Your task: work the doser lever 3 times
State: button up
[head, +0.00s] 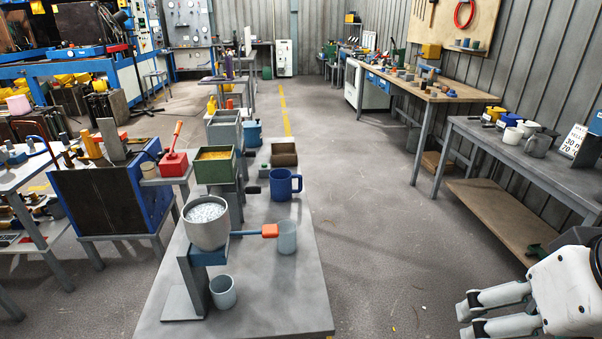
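The doser (206,222) stands on the near grey table. It has a round grey hopper full of whitish granules on a grey stand. Its lever ends in an orange handle (269,231) and sticks out level to the right. A grey cup (222,292) stands by the stand, below the hopper. A grey-blue cup (287,237) stands just right of the handle; I cannot tell whether they touch. My gripper (468,316) is at the lower right, beyond the table's right side and far from the lever. Its two fingers are apart with nothing visible between them.
A blue mug (284,185), a green bin of yellow grains (214,168) and a brown box (284,154) stand behind the doser. A red box with a red lever (174,162) is at left. The table's (270,300) front right is bare. Open floor separates it from the right-hand bench (520,160).

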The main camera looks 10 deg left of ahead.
aim_at(268, 231)
jog(key=i+u, duration=0.25)
jog(key=i, duration=0.25)
jog(key=i+l+u, duration=0.25)
jog(key=i, duration=0.2)
jog(key=j, duration=0.1)
